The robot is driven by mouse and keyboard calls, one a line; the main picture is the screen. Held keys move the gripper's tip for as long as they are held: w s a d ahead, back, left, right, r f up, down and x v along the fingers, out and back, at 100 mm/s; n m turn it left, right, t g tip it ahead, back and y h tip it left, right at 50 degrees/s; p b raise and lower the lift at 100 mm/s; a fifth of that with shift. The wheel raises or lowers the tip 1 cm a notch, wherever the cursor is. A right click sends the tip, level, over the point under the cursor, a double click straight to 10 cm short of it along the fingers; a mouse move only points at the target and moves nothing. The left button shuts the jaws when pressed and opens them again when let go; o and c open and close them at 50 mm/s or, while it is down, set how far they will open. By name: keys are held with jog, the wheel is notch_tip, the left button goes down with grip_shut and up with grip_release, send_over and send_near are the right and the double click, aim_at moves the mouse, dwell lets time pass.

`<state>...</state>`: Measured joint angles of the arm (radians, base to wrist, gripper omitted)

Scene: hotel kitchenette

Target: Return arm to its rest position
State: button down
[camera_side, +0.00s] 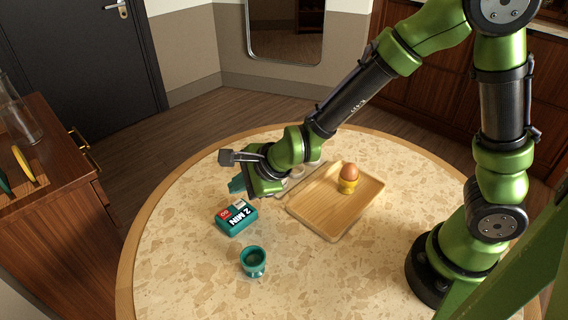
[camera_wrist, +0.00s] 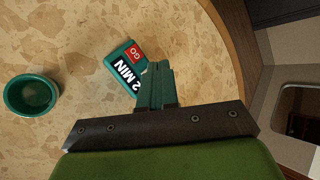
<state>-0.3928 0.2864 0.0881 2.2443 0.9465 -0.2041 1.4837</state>
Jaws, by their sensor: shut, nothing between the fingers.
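My gripper (camera_side: 236,186) hangs over the left part of the round table (camera_side: 190,275), just above and behind a teal box (camera_side: 236,218) marked "2 MIN" and "GO". In the wrist view the two teal fingers (camera_wrist: 158,68) are together with nothing between them. They overlap the edge of the box (camera_wrist: 125,68) in that picture; I cannot tell whether they touch it. The arm reaches in from the right and is bent, with the hand low over the table.
A teal cup (camera_side: 253,262) stands empty in front of the box. A wooden tray (camera_side: 318,222) holds a brown egg (camera_side: 349,172) in a yellow egg cup (camera_side: 347,186). A pale dish partly hidden by my wrist lies behind the tray. The table's front is clear.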

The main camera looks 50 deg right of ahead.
jog(key=s+d+r+n, duration=1.5)
jog(key=s+n, duration=0.2)
jog(key=shift+r+n+g, duration=0.3)
jog(key=shift+n+g, duration=0.1)
